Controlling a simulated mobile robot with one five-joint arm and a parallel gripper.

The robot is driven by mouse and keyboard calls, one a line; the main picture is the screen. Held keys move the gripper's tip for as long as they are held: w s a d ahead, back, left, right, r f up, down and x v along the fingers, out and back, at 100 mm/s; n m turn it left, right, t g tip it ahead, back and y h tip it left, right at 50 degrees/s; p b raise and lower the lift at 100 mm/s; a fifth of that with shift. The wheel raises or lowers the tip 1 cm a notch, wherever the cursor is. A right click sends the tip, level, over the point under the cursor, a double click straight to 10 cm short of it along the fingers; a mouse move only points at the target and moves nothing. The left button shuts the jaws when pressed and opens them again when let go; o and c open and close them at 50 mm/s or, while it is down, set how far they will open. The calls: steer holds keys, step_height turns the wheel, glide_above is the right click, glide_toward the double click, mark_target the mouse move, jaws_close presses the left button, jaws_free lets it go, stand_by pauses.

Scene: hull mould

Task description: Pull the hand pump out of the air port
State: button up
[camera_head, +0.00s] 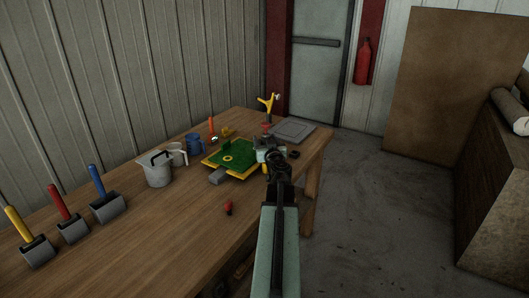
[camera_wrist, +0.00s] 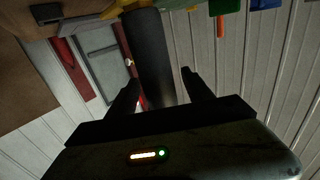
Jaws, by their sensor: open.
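The green mould (camera_head: 232,157) with yellow edges lies on the wooden table, just left of my gripper (camera_head: 271,154). In the wrist view a thick dark cylinder (camera_wrist: 150,58), which looks like the hand pump's body, runs between the two fingers of my gripper (camera_wrist: 159,76). The fingers are open, one on each side of it; I cannot tell whether either touches it. A yellow forked piece (camera_head: 268,103) stands upright behind my gripper in the head view; I cannot tell if it belongs to the pump. The air port is not clearly visible.
A grey pitcher (camera_head: 157,172), a white cup (camera_head: 177,155) and a blue mug (camera_head: 194,145) stand left of the mould. A small red item (camera_head: 228,208) stands in front. A grey plate (camera_head: 292,132) lies behind right.

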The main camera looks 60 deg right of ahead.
steer(key=shift+x, duration=0.85)
jaws_close()
steer(key=shift+r, duration=0.15)
